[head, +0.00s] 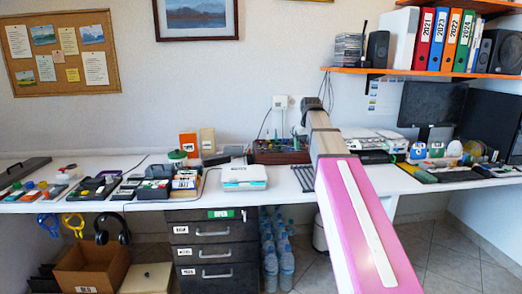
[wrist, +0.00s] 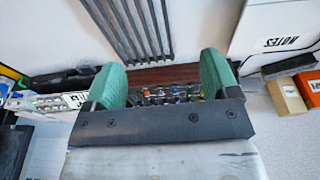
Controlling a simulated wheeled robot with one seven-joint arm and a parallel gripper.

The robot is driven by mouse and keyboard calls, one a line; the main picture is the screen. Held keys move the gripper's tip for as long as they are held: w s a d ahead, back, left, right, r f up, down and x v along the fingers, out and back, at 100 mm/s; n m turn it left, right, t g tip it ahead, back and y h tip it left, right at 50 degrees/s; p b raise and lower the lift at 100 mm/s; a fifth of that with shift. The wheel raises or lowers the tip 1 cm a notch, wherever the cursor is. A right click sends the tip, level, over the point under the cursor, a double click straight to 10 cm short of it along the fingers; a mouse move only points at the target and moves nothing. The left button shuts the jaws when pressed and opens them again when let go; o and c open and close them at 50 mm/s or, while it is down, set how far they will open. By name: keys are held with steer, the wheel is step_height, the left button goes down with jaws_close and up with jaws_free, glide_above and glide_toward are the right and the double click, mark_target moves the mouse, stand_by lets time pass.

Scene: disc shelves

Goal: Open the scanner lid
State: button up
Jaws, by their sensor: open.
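A flat white device (head: 244,176), which looks like the scanner, sits on the desk left of my arm, its lid looking flat and shut. A white panel marked NOTES (wrist: 285,35), at the upper right of the wrist view, seems to be part of it. In the wrist view my gripper (wrist: 161,65) has its two green fingers wide apart with nothing held between them. It hangs over a brown tray of small items (wrist: 165,92), off to the side of the white device. In the head view my fingers are hard to make out beyond my arm.
Behind the device stand orange (head: 188,146) and beige (head: 207,141) boxes. The brown tray (head: 275,152) is to its right. Dark trays of discs (head: 152,189) lie to its left. An orange shelf (head: 420,73) with binders hangs at upper right. Drawers (head: 212,253) stand under the desk.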

steer(key=s+f, duration=0.8)
steer(key=f, duration=0.4)
steer(key=s+f+g, duration=0.1)
steer(key=s+f, duration=0.7)
steer(key=f, duration=0.5)
steer(key=s+f+m+g, duration=0.1)
steer(key=s+f, duration=0.7)
steer(key=f, duration=0.5)
steer(key=shift+s+a, duration=0.2)
steer(key=shift+s, duration=0.2)
